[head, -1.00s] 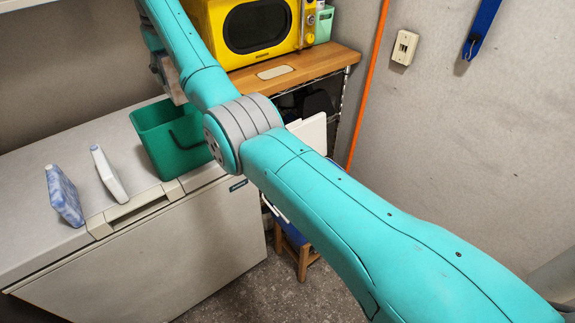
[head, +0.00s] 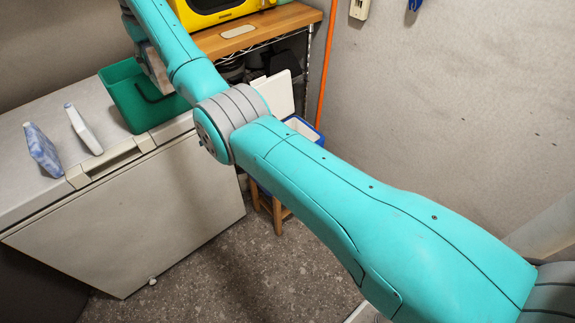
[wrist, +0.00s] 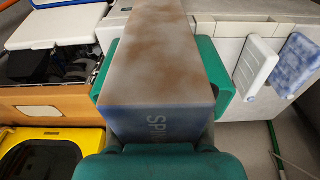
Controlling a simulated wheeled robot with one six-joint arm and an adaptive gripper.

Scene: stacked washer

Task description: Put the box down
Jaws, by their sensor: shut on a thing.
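The box (wrist: 160,50) fills the middle of the wrist view. It has a grey, brown-stained face and a blue face with partly visible lettering. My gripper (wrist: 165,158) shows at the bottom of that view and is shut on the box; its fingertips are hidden. In the head view the box (head: 156,70) shows as a small greyish-brown piece beside my arm, overlapping the right part of a green bin. My arm hides the rest, and I cannot tell whether the box touches the bin.
The green bin (head: 120,92) stands on the white chest freezer (head: 130,225). A white slab (head: 83,130) and a blue-white slab (head: 42,150) stand left of it. A wooden-topped shelf (head: 250,30) holds a yellow microwave (head: 205,12). Bare freezer lid lies behind the slabs.

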